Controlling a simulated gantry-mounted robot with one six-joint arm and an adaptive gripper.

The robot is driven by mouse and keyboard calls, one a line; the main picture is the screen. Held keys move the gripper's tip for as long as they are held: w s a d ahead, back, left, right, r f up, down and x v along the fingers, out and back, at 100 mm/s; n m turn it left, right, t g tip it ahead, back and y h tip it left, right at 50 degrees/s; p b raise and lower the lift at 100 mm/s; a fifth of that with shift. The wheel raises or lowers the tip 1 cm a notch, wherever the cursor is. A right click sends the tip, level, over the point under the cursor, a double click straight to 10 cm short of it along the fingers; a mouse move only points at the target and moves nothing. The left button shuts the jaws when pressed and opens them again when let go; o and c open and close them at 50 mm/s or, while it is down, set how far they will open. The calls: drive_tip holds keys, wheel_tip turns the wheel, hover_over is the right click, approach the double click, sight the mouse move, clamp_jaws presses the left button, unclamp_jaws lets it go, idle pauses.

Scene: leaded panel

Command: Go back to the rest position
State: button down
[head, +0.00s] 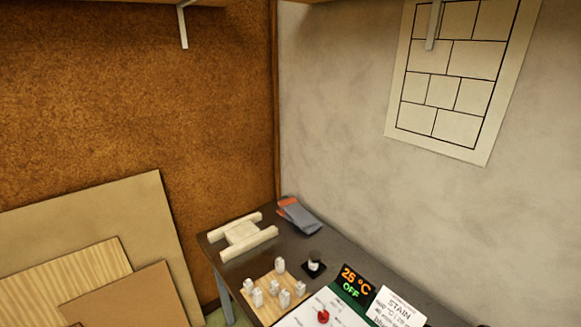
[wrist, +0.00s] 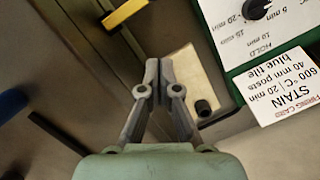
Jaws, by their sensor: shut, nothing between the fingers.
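My gripper (wrist: 159,68) shows in the wrist view with its two fingertips together and nothing between them. It is over a grey surface, beside a pale board (wrist: 188,72) with a short black peg (wrist: 203,107). The firing card (wrist: 283,88), reading STAIN, 600 °C, 20 min, 40 mm posts, blue tile, lies to its right. The gripper does not show in the head view, and its height above the surface is hard to tell.
In the head view, a dark bench (head: 335,246) holds a wooden jig (head: 248,247), several white posts on a board (head: 262,311), gloves (head: 299,217) and a display (head: 355,284) reading 25 °C OFF. Large boards (head: 150,225) lean at left. The wrist view shows a knob (wrist: 257,9) and a yellow bar (wrist: 124,13).

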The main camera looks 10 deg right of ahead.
drive_tip(key=w+a+r+n+t+h+p, duration=0.25)
drive_tip(key=w+a+r+n, duration=0.35)
drive_tip(key=a, duration=0.4)
drive_tip(key=w+a+r+n+t+h+p, duration=0.1)
drive_tip(key=w+a+r+n+t+p, duration=0.25)
drive_tip(key=a+r, duration=0.55)
drive_tip(key=s+a+r+n+t+p, duration=0.2)
drive_tip(key=s+a+r+n+t, duration=0.1)
drive_tip(key=a+r, duration=0.5)
drive_tip(key=s+a+r+n+t+y+p, duration=0.1)
drive_tip(key=s+a+r+n+t+p, duration=0.1)
drive_tip(key=a+r+n, duration=0.3)
drive_tip(key=s+a+r+t, duration=0.1)
drive_tip(key=a+r, duration=0.2)
drive_tip(key=a, duration=0.1)
drive_tip(key=shift+s+a+r+n, duration=0.15)
drive_tip(key=shift+s+a+n, duration=0.1)
drive_tip(key=shift+s+n, duration=0.1)
